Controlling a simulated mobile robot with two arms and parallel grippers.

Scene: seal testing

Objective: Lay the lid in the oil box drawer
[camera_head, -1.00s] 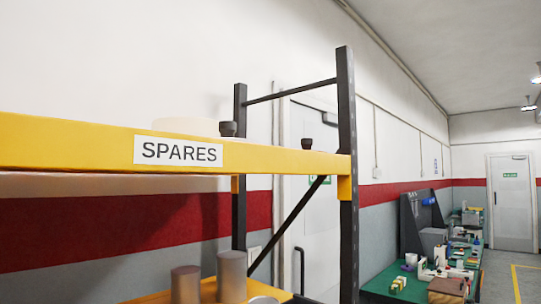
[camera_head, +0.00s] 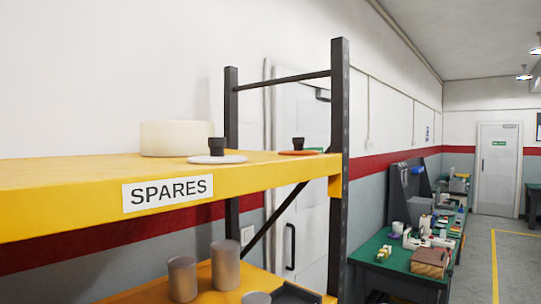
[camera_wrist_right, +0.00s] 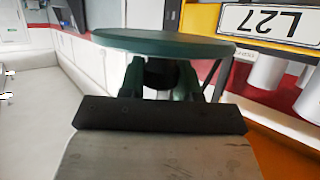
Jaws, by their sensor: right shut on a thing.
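My right gripper (camera_wrist_right: 172,80) shows in the right wrist view, shut on the dark knob of a dark green round lid (camera_wrist_right: 165,42). The lid's disc lies across the fingertips, seen nearly edge-on. The head view shows two other round lids with black knobs on the yellow shelf: a white lid (camera_head: 217,159) and an orange lid (camera_head: 298,152). No gripper shows in the head view, and my left gripper is in neither view. I cannot make out the oil box drawer in either view.
The yellow shelf (camera_head: 60,172) carries a SPARES label (camera_head: 168,192) and a cream cylinder (camera_head: 178,138). Metal cylinders (camera_head: 225,265) stand on the lower shelf. A cluttered green bench (camera_head: 400,265) is at the right. A yellow beam with an upside-down L27 label (camera_wrist_right: 272,22) is close to the held lid.

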